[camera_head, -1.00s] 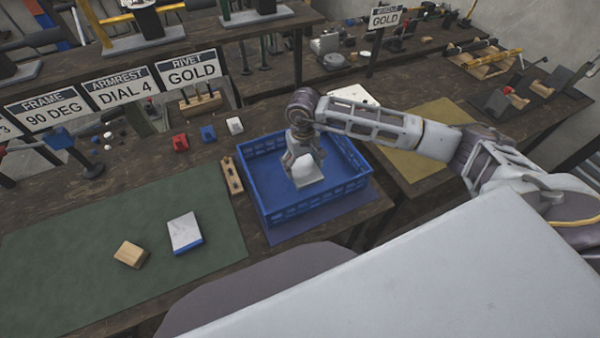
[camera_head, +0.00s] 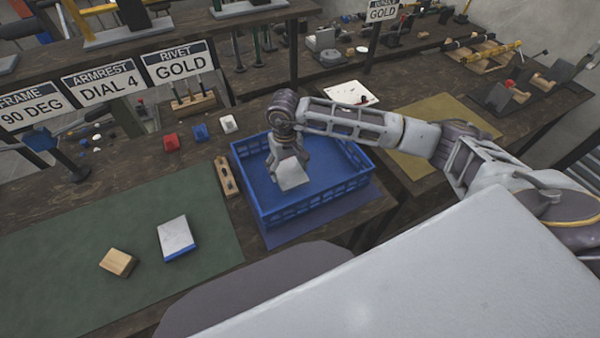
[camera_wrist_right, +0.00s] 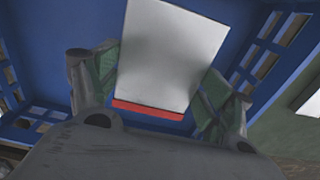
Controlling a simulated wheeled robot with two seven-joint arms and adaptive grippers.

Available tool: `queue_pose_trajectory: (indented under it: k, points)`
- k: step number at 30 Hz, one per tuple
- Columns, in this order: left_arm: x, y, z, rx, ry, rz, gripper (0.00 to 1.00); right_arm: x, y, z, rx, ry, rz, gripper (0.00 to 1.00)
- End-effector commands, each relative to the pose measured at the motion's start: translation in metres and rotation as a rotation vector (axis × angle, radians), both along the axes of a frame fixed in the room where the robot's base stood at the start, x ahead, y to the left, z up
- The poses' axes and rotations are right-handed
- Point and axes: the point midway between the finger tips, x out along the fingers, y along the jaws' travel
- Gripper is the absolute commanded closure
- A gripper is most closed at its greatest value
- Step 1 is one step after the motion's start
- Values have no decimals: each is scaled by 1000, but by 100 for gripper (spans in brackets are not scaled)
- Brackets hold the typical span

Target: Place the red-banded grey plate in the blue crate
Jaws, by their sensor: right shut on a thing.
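The grey plate (camera_head: 291,174) is inside the outline of the blue crate (camera_head: 262,213) in the head view, near its left side. In the right wrist view the plate (camera_wrist_right: 172,55) shows a pale face and a red band along its near edge. My right gripper (camera_head: 288,160) is shut on the plate, with a green-padded finger on each side of it. I cannot tell whether the plate touches the crate floor. The crate's blue walls also show in the right wrist view (camera_wrist_right: 50,45). My left gripper is not in view.
A blue-edged pale plate (camera_head: 176,236) and a wooden block (camera_head: 118,262) lie on the green mat (camera_head: 60,250), left of the crate. A wooden strip with holes (camera_head: 226,177) lies close beside the crate's left wall. The crate stands on a purple mat (camera_head: 330,222).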

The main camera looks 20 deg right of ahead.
Motion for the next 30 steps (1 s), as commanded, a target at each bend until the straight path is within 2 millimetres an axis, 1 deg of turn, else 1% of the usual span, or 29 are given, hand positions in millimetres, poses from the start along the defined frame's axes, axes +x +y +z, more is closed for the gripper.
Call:
queue_pose_trajectory:
  k: [1,7,12,19,30]
  points:
    - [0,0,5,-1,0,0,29,2,6,9,2,-3,0,66]
    - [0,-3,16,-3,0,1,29,9,29,33,3,-4,-28,66]
    - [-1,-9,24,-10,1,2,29,16,45,56,2,-4,-131,66]
    - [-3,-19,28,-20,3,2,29,21,54,72,1,-3,-303,66]
    - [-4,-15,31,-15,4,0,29,25,59,87,2,-1,-582,66]
